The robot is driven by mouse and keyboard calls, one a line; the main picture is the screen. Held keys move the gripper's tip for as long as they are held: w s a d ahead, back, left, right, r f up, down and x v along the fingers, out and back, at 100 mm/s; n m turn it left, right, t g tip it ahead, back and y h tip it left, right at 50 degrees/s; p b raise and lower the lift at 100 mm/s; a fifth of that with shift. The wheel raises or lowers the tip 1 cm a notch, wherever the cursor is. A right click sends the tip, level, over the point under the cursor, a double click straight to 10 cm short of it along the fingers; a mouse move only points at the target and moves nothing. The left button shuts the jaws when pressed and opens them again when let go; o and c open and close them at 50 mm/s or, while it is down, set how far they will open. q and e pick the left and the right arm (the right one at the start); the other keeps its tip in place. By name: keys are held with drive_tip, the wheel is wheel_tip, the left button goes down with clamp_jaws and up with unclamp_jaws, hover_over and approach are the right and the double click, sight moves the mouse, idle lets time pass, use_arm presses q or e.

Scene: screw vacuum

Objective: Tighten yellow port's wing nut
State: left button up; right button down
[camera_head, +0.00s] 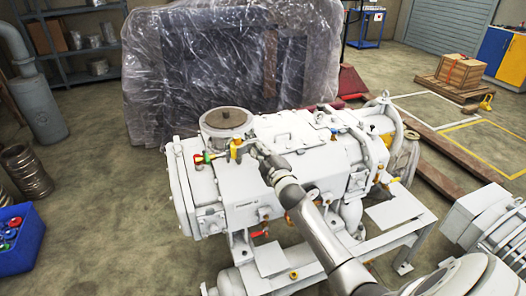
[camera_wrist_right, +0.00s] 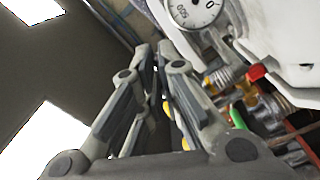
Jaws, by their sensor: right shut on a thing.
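A large white vacuum pump (camera_head: 270,165) stands in the middle of the head view. The yellow port (camera_head: 236,150) is a small yellow fitting at its upper left, below a round brown-topped flange. My right gripper (camera_head: 250,147) reaches in from the lower right and is shut at this port, on its wing nut. The nut itself is hidden by the fingers. In the wrist view the right gripper's fingers (camera_wrist_right: 158,62) are close together, with yellow parts (camera_wrist_right: 168,109) just behind them. My left gripper is not in view.
Red and green fittings (camera_head: 203,158) sit left of the yellow port. A dial gauge (camera_wrist_right: 196,11) is close to the fingers in the wrist view. A plastic-wrapped load (camera_head: 225,65) stands behind the pump. A blue bin (camera_head: 18,250) is at the lower left; the floor between is clear.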

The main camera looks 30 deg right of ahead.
drive_tip(key=shift+f+m, duration=0.2)
drive_tip(key=shift+m, duration=0.1)
drive_tip(key=c, duration=1.6)
unclamp_jaws()
drive_tip(key=shift+s+r, duration=0.1)
drive_tip(key=shift+c, duration=0.2)
drive_tip(key=v, duration=1.2)
